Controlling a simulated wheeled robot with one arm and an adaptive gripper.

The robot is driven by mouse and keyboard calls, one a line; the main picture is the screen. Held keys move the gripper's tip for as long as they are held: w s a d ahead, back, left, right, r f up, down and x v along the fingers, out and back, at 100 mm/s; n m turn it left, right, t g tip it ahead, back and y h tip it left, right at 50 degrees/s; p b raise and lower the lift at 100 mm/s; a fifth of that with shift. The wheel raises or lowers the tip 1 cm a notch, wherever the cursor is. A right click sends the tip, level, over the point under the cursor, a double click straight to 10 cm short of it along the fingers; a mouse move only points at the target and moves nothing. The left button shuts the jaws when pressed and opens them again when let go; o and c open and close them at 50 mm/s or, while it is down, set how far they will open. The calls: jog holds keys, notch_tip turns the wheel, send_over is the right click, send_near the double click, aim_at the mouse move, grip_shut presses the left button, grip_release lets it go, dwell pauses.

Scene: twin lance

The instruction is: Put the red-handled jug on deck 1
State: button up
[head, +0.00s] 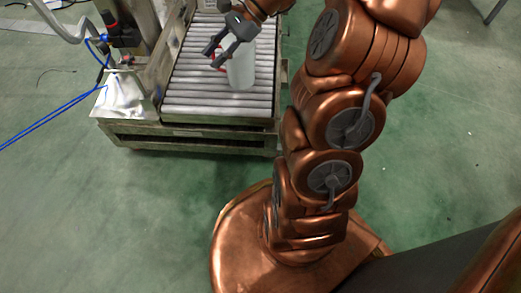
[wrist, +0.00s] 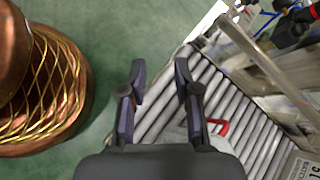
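The jug (head: 241,72) is a pale grey cylinder standing upright on a roller conveyor (head: 190,107). Its red handle (head: 217,62) shows on its left side in the head view. In the wrist view, the red handle (wrist: 222,127) shows beside my right finger, and my gripper hides most of the jug. My gripper (head: 215,54) is over the conveyor at the jug's upper left. In the wrist view my gripper (wrist: 160,70) has its fingers apart, with only rollers and floor seen between the tips. I cannot tell whether it touches the jug. No surface is readably marked deck 1.
A partly cut-off label (wrist: 313,172) shows in the wrist view. Green floor in front of the conveyor is clear.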

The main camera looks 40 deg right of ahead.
jog(key=s+a+f+n+g+h, duration=0.1)
jog(key=s+a+n+g+h, duration=0.35)
jog(key=s+a+n, duration=0.75)
jog(key=s+d+f+n+h, duration=0.1)
jog(key=s+d+n+h, duration=0.1)
jog(key=s, duration=0.6)
jog(key=s+d+f+n+g+h, duration=0.1)
jog(key=s+d+n+h, duration=0.1)
jog(key=s, duration=0.6)
jog(key=shift+s+f+n+h, duration=0.35)
jog(key=shift+s+n+h, duration=0.05)
jog(key=shift+n+h, duration=0.25)
